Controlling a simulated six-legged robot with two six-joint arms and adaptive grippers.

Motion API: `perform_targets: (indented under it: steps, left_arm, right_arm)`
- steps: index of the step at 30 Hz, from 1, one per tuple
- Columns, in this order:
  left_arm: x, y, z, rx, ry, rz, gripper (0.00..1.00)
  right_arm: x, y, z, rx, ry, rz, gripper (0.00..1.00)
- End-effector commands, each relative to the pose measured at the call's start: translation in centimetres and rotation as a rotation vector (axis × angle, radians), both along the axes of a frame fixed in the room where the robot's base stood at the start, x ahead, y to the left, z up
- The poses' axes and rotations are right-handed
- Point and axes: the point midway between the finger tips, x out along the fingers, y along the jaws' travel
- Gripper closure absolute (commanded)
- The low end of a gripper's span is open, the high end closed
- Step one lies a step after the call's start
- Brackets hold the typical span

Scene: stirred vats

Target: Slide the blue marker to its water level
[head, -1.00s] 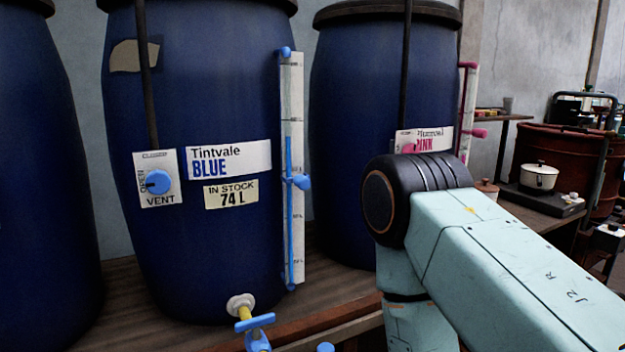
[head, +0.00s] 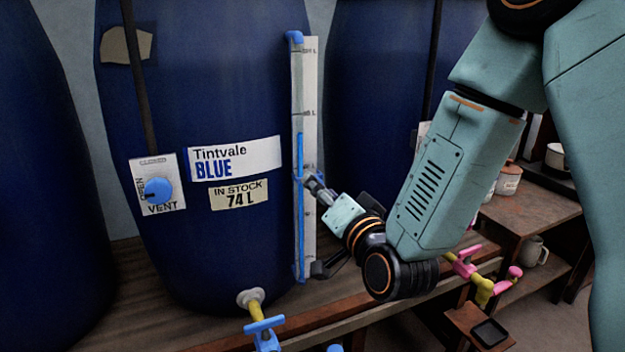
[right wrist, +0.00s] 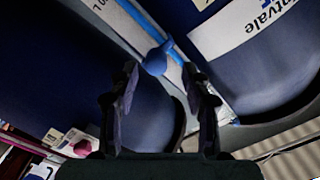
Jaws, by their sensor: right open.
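The blue vat (head: 225,85) carries a pale upright gauge board (head: 310,85) with a sight tube on its right side. Blue liquid (head: 299,150) fills the tube's lower part, its top a little above the label's height. The blue marker (head: 300,178) sits on the gauge below that top, partly hidden by my right gripper (head: 314,184). In the right wrist view the marker's round blue knob (right wrist: 154,62) shows between the tips of my open right gripper (right wrist: 160,72). I cannot tell whether either finger touches it. My left gripper is not in view.
A vent dial (head: 157,188) is on the vat's left front, and a blue-handled tap (head: 262,328) is at its base. A second blue vat (head: 375,85) stands close behind my right arm. A pink-handled tap (head: 465,265) is beyond my wrist. The bench edge runs below.

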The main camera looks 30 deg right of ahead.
Motion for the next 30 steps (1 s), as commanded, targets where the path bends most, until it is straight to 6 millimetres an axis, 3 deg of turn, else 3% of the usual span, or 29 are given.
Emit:
perform_targets:
  steps: [9,21,30]
  left_arm:
    - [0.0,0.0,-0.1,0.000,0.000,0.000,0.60]
    - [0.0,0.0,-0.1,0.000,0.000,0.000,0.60]
    - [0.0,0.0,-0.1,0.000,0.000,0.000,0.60]
  right_arm:
    - [4.2,-0.3,-0.1,-0.002,0.002,0.001,0.52]
    - [5.2,-0.4,-0.1,0.000,0.004,0.004,0.53]
    - [5.2,-0.4,-0.1,-0.001,0.004,0.004,0.78]
